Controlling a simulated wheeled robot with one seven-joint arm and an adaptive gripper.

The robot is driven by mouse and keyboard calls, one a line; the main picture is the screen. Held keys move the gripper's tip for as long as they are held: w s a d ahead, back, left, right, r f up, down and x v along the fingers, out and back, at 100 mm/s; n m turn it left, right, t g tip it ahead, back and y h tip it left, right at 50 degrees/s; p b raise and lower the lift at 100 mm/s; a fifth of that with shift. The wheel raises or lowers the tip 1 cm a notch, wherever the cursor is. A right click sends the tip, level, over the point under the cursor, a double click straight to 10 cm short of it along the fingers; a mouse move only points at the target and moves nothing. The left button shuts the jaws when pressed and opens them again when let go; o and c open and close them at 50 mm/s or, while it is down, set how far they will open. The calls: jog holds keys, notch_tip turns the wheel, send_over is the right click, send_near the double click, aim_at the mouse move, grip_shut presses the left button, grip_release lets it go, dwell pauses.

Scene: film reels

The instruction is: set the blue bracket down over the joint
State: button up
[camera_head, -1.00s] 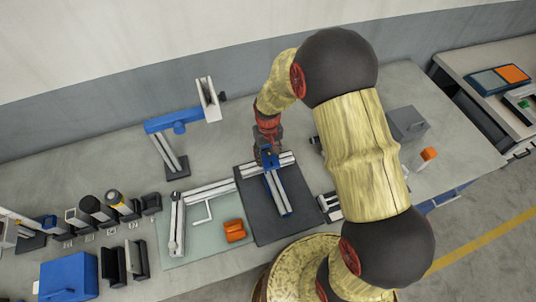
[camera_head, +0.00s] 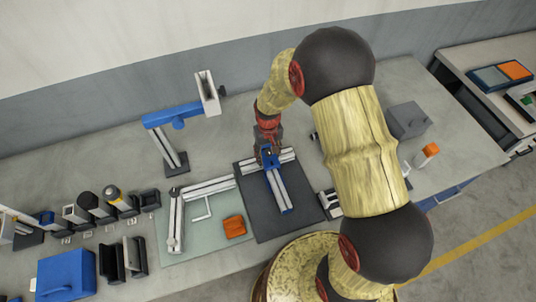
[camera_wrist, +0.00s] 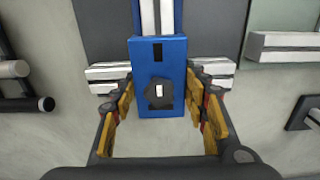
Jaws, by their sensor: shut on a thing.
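The blue bracket (camera_head: 271,163) is between the fingers of my gripper (camera_head: 267,151). In the wrist view my gripper (camera_wrist: 160,93) has its yellow pads on both sides of the bracket (camera_wrist: 160,65), which has a dark hexagonal knob on its face. The bracket is over the place where a lengthwise silver rail with blue sides (camera_head: 280,193) meets a silver cross rail (camera_head: 287,155). The cross rail sticks out to both sides of it. The joint itself is hidden under the bracket. I cannot tell whether the bracket rests on the rails.
The rails lie on a dark mat (camera_head: 300,217). To its left a pale glass mat (camera_head: 215,233) carries an L-shaped rail frame and an orange block (camera_head: 234,226). A blue-armed stand (camera_head: 172,117) rises behind. A grey box (camera_head: 408,120) stands right of my arm.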

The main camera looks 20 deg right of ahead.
jog(key=shift+f+b, duration=0.35)
jog(key=shift+f, duration=0.2)
dwell(0.9)
jog(key=shift+s+f+b, duration=0.3)
jog(key=shift+s+f, duration=0.05)
jog(key=shift+f, duration=0.25)
jog(key=shift+s+f, duration=0.15)
jog(key=shift+f, duration=0.05)
jog(key=shift+o, duration=0.3)
jog(key=shift+s+f, duration=0.1)
jog(key=shift+f, duration=0.05)
jog(key=shift+c, duration=0.7)
jog(key=o, duration=1.1)
jog(key=shift+o, duration=1.4)
jog(key=shift+w+f, duration=0.25)
jog(key=shift+w, duration=0.15)
jog(key=shift+o, duration=1.2)
jog(key=shift+r, duration=0.15)
notch_tip(320, 180, up, 12)
jog(key=shift+w+r, duration=0.15)
